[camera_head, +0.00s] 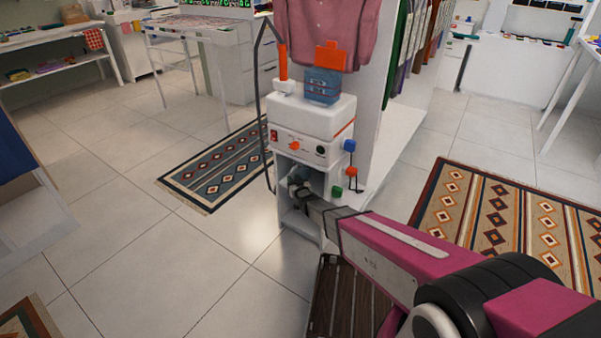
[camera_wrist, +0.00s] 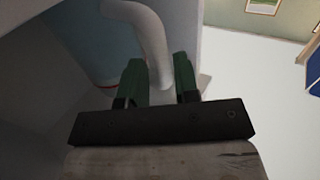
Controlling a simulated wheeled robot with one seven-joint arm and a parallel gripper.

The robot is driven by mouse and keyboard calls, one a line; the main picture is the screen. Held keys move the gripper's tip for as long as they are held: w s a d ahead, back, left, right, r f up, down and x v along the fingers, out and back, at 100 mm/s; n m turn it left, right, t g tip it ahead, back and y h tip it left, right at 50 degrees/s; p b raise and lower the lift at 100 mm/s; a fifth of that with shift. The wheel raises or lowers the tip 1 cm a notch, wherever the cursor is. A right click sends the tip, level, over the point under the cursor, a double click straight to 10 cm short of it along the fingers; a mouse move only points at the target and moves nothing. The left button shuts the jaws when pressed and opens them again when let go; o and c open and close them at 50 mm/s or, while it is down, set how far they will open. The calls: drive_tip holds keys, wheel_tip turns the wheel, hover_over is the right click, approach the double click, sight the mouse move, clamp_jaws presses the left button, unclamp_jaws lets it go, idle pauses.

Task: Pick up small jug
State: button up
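The small jug shows in the wrist view as a curved pale handle (camera_wrist: 152,35) beside a blue-grey body (camera_wrist: 92,45) with a thin red line low on it. My gripper (camera_wrist: 160,72) has its two green fingers on either side of the handle's lower part. The handle takes up most of the gap, but whether both fingers press on it is unclear. In the head view my gripper (camera_head: 300,192) reaches into the open compartment under a white machine, where the jug (camera_head: 298,174) is small and partly hidden.
The white machine (camera_head: 310,120) stands above the compartment (camera_head: 287,214), whose walls are close around my gripper. Coloured knobs hang at its right. A dark slatted wooden crate (camera_head: 345,300) lies on the floor beneath my arm. Tiled floor (camera_head: 180,260) is clear to the left.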

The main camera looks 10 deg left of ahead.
drive_tip(key=x, duration=0.4)
drive_tip(key=shift+a+f, duration=0.2)
clamp_jaws()
drive_tip(key=shift+r, duration=0.15)
